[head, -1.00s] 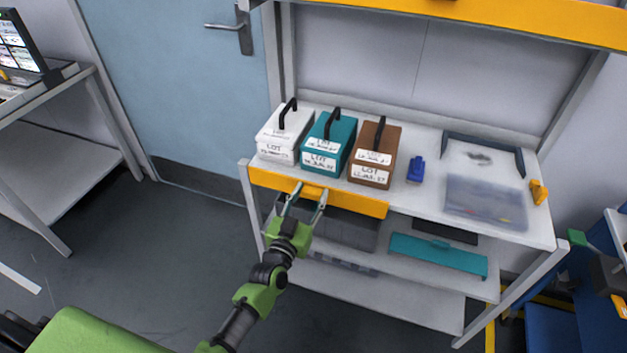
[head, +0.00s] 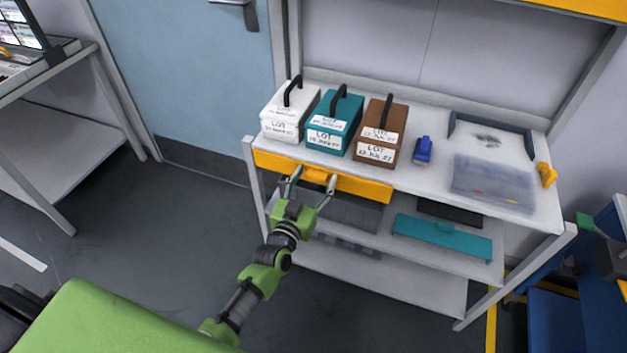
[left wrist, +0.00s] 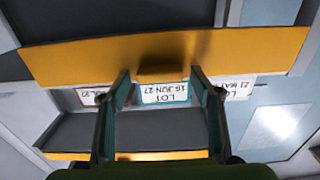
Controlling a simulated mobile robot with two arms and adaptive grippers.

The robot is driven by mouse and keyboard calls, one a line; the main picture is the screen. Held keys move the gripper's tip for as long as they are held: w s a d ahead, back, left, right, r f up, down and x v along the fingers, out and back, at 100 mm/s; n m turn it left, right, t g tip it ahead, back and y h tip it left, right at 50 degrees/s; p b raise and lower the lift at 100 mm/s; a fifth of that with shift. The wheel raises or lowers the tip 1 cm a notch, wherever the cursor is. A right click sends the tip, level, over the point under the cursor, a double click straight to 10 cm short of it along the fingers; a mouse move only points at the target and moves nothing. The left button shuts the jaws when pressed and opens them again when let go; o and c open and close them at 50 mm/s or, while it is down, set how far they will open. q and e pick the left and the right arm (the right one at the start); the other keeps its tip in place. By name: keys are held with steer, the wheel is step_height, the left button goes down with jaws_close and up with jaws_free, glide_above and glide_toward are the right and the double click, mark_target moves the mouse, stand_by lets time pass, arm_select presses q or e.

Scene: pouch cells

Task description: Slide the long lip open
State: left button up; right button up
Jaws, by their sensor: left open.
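The long lip is a yellow front (head: 360,188) along the table's front edge, below the lot boxes, with a small yellow grip (head: 317,175) near its middle. My left gripper (head: 311,177) is open at this grip, one finger to each side. In the left wrist view, which is upside down, the yellow front (left wrist: 85,62) crosses the picture and its grip (left wrist: 162,74) shows between the open fingers of my left gripper (left wrist: 160,76). I cannot tell whether the fingers touch it. My right gripper is not in view.
White (head: 285,112), teal (head: 334,121) and brown (head: 381,132) lot boxes stand above the front. A blue item (head: 423,150), a clear box (head: 493,184) and a yellow item (head: 546,174) lie to the right. A teal panel (head: 442,237) is on the shelf below.

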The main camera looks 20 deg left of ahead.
arm_select(q)
steer(key=s, duration=1.2)
steer(key=shift+a, duration=0.2)
steer(key=s+d+f+m+g, duration=0.1)
steer(key=s+f+g, duration=0.4)
steer(key=f, duration=0.9)
steer(key=s+d+f+g, duration=0.1)
steer(key=s+f+g, duration=0.2)
steer(key=s+f, duration=0.75)
steer(key=s+a+f+g, duration=0.2)
steer(key=s+f+g, duration=0.2)
steer(key=s+f, duration=0.7)
steer(key=s+a+f+m+g, duration=0.1)
steer(key=s+a+f+g, duration=0.2)
steer(key=s+f, duration=0.8)
steer(key=s+g, duration=0.2)
steer(key=s, duration=0.3)
steer(key=shift+s+f+y, duration=0.15)
steer(key=shift+s+y, duration=0.1)
steer(key=shift+y, duration=0.05)
